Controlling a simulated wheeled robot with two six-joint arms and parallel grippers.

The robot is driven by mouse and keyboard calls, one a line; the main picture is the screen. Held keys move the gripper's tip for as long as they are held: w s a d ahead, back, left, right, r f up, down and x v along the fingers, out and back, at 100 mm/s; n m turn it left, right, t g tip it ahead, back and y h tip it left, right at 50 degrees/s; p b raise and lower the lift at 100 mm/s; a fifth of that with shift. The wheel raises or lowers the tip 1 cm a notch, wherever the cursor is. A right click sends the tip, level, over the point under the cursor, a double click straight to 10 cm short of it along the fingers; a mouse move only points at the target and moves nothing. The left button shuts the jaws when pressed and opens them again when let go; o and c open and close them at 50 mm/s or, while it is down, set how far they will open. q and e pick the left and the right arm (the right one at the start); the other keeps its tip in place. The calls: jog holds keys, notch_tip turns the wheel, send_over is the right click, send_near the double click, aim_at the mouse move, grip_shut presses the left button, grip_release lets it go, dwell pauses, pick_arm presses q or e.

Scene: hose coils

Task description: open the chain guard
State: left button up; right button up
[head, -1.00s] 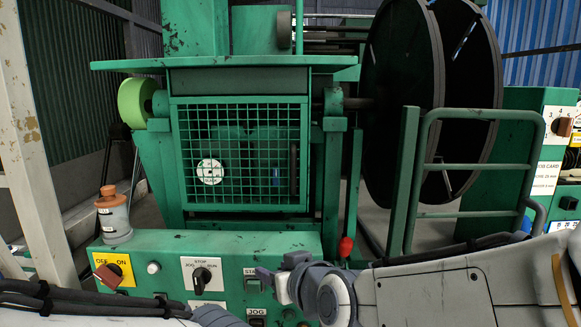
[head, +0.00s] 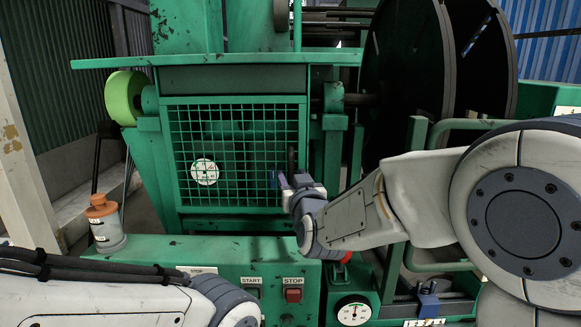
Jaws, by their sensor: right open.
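The chain guard (head: 235,206) is a green framed mesh panel, upright and looking shut, on the front of the green machine. A round white label (head: 204,172) and dark parts show at or behind its mesh. My right gripper (head: 290,183) is open in front of the guard's right edge, about halfway up. It overlaps the frame in the picture, and I cannot tell if it touches. A small blue part beside the fingers is partly hidden. My left arm enters at the lower left, and its gripper is out of view.
A green control box (head: 235,262) with start and stop buttons stands low in front of the guard. An orange-capped bottle (head: 105,225) is on its left end. Large black reel discs (head: 410,85) and a green rail (head: 470,124) are at the right. A gauge (head: 353,311) is lower right.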

jog(key=shift+w+a, duration=0.15)
jog(key=shift+w, duration=0.45)
grip_shut()
dwell(1.1)
